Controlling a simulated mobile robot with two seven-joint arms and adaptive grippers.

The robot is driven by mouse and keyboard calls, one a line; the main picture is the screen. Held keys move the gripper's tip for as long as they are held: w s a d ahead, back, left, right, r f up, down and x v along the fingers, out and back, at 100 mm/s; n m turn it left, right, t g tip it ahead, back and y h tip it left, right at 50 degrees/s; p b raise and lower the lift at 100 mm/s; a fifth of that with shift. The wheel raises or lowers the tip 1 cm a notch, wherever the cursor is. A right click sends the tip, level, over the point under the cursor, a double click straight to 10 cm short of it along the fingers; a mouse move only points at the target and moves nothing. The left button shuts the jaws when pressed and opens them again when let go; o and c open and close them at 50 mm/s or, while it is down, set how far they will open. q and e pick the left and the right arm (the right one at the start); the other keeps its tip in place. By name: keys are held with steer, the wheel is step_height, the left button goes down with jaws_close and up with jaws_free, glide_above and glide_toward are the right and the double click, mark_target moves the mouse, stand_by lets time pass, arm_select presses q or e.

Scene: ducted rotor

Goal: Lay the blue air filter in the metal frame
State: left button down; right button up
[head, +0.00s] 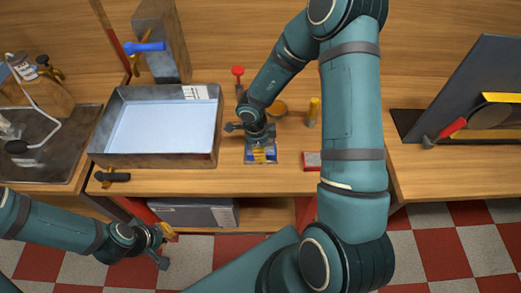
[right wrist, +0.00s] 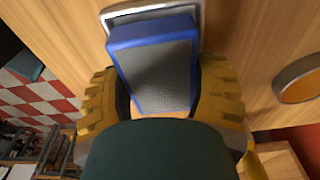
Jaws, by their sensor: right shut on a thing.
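The blue air filter (right wrist: 158,72) has a blue rim and a grey mesh face. In the right wrist view it sits between the yellow fingers of my right gripper (right wrist: 160,98), which is shut on it. The metal frame (right wrist: 150,9) shows as a bright rim behind the filter's far end. The filter looks tilted against it, and I cannot tell whether they touch. In the head view my right gripper (head: 262,149) is over the frame (head: 275,161) near the table's front edge. My left gripper (head: 166,246) is low in front of the table, empty, with fingers apart.
A metal tray (head: 215,155) with a pale blue bottom stands left of the frame. A red-topped post (head: 238,71), a yellow-topped piece (head: 313,110) and a red block (head: 312,160) are nearby. A dark panel (head: 478,85) stands at the right.

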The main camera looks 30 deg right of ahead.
steer(key=shift+f, duration=0.4)
steer(key=shift+r, duration=0.1)
steer(key=o, duration=1.2)
steer(key=r+p, duration=0.1)
steer(key=r, duration=0.2)
steer(key=r+p, duration=0.1)
steer(key=r, duration=0.3)
steer(key=a+r+p, duration=0.1)
steer(key=r+p, duration=0.1)
steer(key=r, duration=0.1)
steer(key=shift+w+r, duration=0.25)
steer(key=shift+w, duration=0.1)
steer(key=shift+a+r, duration=0.1)
steer(key=shift+r, duration=0.65)
